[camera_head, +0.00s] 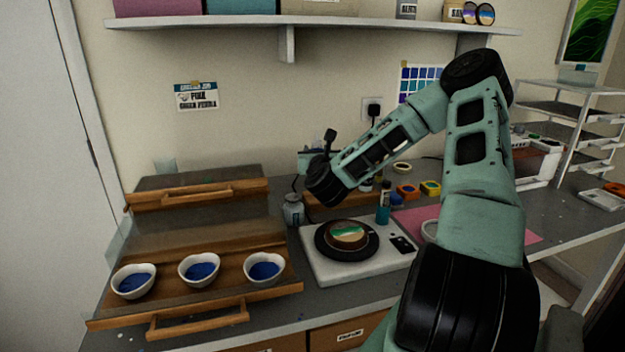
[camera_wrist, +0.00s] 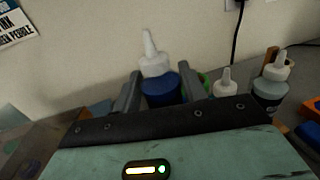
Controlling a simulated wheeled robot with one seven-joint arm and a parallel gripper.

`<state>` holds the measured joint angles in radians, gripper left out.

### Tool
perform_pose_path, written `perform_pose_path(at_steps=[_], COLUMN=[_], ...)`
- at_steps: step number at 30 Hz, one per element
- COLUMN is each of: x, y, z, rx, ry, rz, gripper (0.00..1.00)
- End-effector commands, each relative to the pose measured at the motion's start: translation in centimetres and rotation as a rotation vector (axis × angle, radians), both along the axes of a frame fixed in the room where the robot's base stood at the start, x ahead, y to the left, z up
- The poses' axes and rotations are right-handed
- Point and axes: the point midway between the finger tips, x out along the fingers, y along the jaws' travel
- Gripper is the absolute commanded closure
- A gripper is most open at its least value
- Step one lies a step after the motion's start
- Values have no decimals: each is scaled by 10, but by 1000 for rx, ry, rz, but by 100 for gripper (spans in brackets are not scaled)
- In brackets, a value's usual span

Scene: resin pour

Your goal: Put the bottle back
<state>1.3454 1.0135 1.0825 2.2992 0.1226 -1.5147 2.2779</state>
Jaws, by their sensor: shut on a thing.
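My gripper (camera_wrist: 160,82) is shut on a blue bottle (camera_wrist: 160,95) with a white cone-shaped nozzle cap. The bottle stands about upright between the two fingers, and its lower part is hidden behind the gripper body. In the head view my wrist is above the bench, behind and left of the turntable, and the held bottle cannot be made out there. To its right in the wrist view are a small white-capped bottle (camera_wrist: 225,83) and a grey-blue bottle (camera_wrist: 270,90), also white-capped.
Three white cups (camera_head: 134,281) of blue stand on a wooden tray (camera_head: 190,318) at left.

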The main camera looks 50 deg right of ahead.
Motion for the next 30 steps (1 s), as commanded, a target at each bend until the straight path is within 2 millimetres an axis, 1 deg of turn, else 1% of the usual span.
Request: perform_pose_path(at_steps=[1, 3, 8, 15, 23, 26, 27, 29, 30], x=[1, 1, 1, 1, 0, 0, 0, 0, 0], y=[1, 1, 1, 1, 1, 1, 1, 1, 1], z=[-9, -16, -27, -58, -59, -62, -63, -62, -62], rx=[1, 0, 1, -1, -1, -1, -1, -1, -1], ry=[1, 0, -1, 1, -1, -1, 0, 0, 0], rz=[2, 2, 2, 2, 2, 2, 2, 2, 2], gripper=[75, 75, 75, 75, 75, 75, 55, 39, 36])
